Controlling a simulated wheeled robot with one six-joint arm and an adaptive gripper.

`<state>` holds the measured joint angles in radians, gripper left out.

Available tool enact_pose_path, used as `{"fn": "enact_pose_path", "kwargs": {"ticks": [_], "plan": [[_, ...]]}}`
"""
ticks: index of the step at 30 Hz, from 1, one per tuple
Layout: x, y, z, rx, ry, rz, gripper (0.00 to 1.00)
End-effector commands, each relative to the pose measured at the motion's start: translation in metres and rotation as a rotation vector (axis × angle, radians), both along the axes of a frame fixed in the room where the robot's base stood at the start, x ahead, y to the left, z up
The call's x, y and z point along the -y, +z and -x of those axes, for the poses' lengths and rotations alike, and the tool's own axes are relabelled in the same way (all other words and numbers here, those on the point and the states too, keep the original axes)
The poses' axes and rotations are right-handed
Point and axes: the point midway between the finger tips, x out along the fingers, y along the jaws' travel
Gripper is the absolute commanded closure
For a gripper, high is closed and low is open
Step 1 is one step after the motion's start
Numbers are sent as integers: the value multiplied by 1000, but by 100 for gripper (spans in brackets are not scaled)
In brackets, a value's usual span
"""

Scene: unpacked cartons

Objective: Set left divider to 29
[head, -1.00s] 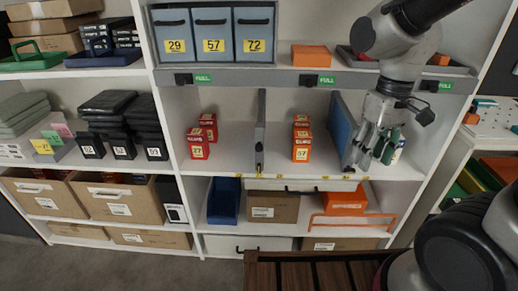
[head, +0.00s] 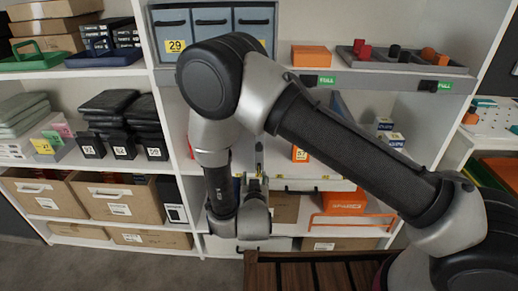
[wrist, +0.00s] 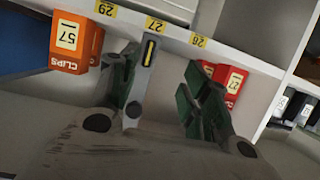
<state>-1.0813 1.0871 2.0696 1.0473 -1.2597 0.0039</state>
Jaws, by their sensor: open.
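The grey left divider shows in the wrist view (wrist: 141,90), its front end with a yellow stripe at the 27 label (wrist: 155,25) on the shelf edge. The 29 label (wrist: 106,8) is to its left there and the 26 label (wrist: 198,40) to its right; this view is upside down. My gripper (wrist: 163,78) is open, green pads either side of the divider, with the left pad close to it and a wider gap at the right. In the head view, my gripper (head: 253,184) is at the shelf front, and my arm hides most of the divider.
An orange clips box marked 57 (wrist: 75,42) is left of the divider in the wrist view; red boxes marked 27 (wrist: 235,80) are behind the right finger.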

Motion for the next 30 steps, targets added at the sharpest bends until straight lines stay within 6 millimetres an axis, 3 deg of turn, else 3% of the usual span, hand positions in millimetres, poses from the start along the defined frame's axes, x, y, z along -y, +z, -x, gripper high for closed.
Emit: {"fn": "enact_pose_path", "kwargs": {"ticks": [3,7,11,21,30], "plan": [[9,45,-8,196,-55,-10,53],[13,71,-10,303,-68,-9,53],[13,76,-22,324,-69,-10,53],[15,75,-76,320,-68,-10,53],[15,75,-88,320,-65,-9,53]]}}
